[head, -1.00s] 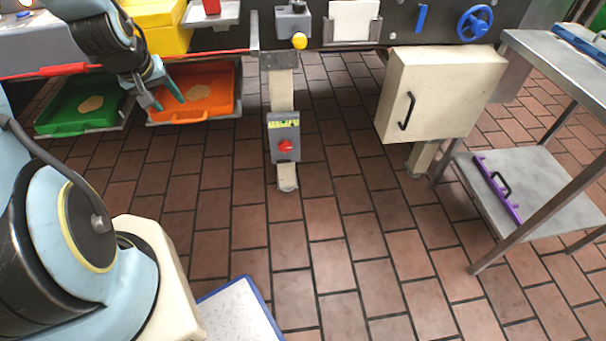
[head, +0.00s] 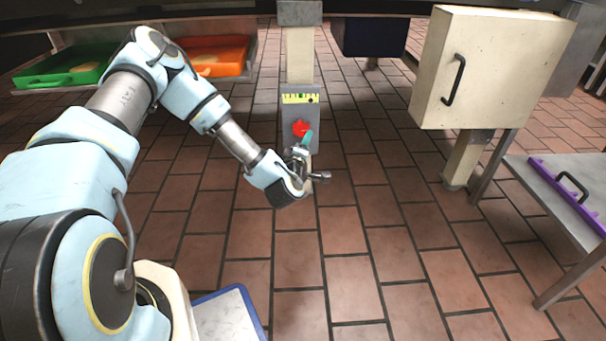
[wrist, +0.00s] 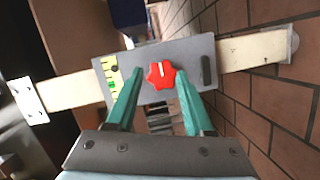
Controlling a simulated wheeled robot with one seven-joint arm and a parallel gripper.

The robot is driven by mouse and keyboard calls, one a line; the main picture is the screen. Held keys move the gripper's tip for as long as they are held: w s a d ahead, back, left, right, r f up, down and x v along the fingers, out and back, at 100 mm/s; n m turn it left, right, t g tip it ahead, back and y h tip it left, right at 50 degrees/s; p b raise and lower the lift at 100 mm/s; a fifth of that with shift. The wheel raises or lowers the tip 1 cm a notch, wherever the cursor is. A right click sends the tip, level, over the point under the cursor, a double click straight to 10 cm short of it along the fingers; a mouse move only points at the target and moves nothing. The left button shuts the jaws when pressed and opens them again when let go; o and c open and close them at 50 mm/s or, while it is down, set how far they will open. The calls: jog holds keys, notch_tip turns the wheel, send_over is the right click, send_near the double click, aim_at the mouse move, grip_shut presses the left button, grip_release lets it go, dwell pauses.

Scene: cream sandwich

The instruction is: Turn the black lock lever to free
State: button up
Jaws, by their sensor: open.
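A grey panel (head: 287,115) is fixed on a cream post. It carries a red knob (head: 299,127) and a yellow-green scale (head: 299,98). In the wrist view the red knob (wrist: 160,76) has a white mark, and a short black bar, likely the lock lever (wrist: 206,70), lies crosswise near the panel's right end. My gripper (head: 306,140) is at the panel, hiding its lower part in the head view. In the wrist view my open gripper (wrist: 159,72) has its teal fingers on either side of the red knob; contact cannot be told. The black bar is outside the right finger.
A cream cabinet (head: 490,60) with a black handle (head: 453,80) stands on a post to the right. A metal table (head: 540,190) holds a purple bar (head: 570,195). Green (head: 65,68) and orange (head: 215,55) trays are at back left. The tiled floor in front is clear.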

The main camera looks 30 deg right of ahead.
notch_tip(320, 180, down, 10)
jog(key=s+a+n+t+y+b, duration=0.1)
jog(key=s+n+t+y+b, duration=0.1)
jog(key=n+t+y+b, duration=0.3)
jog(key=w+d+n+g+h+b, duration=0.1)
jog(key=w+d+b, duration=0.3)
jog(key=w, duration=0.5)
jog(key=shift+w+d+r+h+b, duration=0.15)
jog(key=shift+w+r+h+b, duration=0.1)
jog(key=shift+w+h+b, duration=0.2)
grip_shut()
